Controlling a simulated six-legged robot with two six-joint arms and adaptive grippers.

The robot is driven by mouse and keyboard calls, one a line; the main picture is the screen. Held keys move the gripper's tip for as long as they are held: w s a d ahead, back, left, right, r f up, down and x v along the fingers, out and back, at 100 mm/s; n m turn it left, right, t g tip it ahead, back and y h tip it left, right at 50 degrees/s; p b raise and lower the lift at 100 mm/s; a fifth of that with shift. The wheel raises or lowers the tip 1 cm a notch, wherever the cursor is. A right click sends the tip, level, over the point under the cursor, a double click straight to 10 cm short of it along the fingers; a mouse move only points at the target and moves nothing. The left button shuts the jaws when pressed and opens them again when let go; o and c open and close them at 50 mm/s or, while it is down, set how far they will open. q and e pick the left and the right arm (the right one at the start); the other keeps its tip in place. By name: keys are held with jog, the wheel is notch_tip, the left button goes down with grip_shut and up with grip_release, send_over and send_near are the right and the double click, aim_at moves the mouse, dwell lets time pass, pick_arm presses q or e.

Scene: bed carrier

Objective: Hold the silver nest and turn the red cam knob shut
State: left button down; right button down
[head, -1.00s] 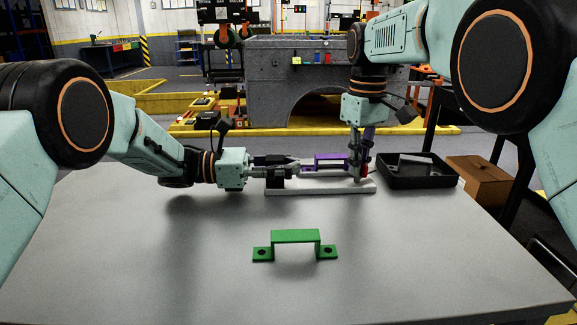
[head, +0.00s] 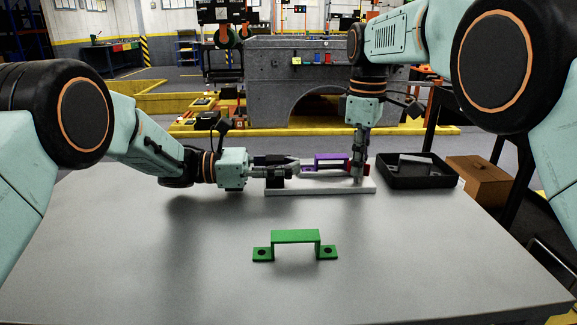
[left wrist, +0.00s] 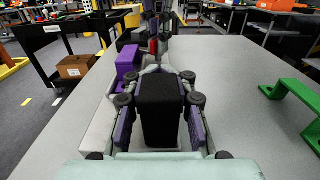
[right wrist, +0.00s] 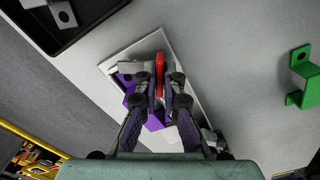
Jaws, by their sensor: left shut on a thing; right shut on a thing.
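A pale fixture plate (head: 330,187) lies on the table with a purple bracket (head: 330,158) on it. My left gripper (head: 290,173) is level at the plate's left end. In the left wrist view its fingers are shut on a black block (left wrist: 160,112), with silver-grey metal (left wrist: 172,67) just beyond. I cannot tell how much of this is the silver nest. My right gripper (head: 361,172) points down at the plate's right end, shut on the red cam knob (right wrist: 160,72). The knob also shows in the left wrist view (left wrist: 154,46); its fingers partly hide it.
A green bracket (head: 295,237) stands on the table in front of the fixture. A black tray (head: 418,181) sits to the right, with a grey part (right wrist: 63,14) in it. A cardboard box (head: 480,182) is beyond. The front table area is otherwise clear.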

pick_arm(q)
jog(key=shift+r, duration=0.2)
pick_arm(e)
jog(key=shift+s+f, duration=0.1)
jog(key=shift+f, duration=0.25)
jog(key=n, duration=0.4)
jog(key=shift+n, duration=0.7)
jog(key=c, duration=1.5)
grip_release()
pick_arm(q)
jog(key=shift+w, duration=0.1)
jog(key=shift+f, duration=0.15)
pick_arm(e)
jog(key=shift+w+r, duration=0.2)
jog(key=shift+r, duration=0.6)
pick_arm(q)
jog(key=shift+f, duration=0.1)
pick_arm(e)
jog(key=shift+r, duration=2.9)
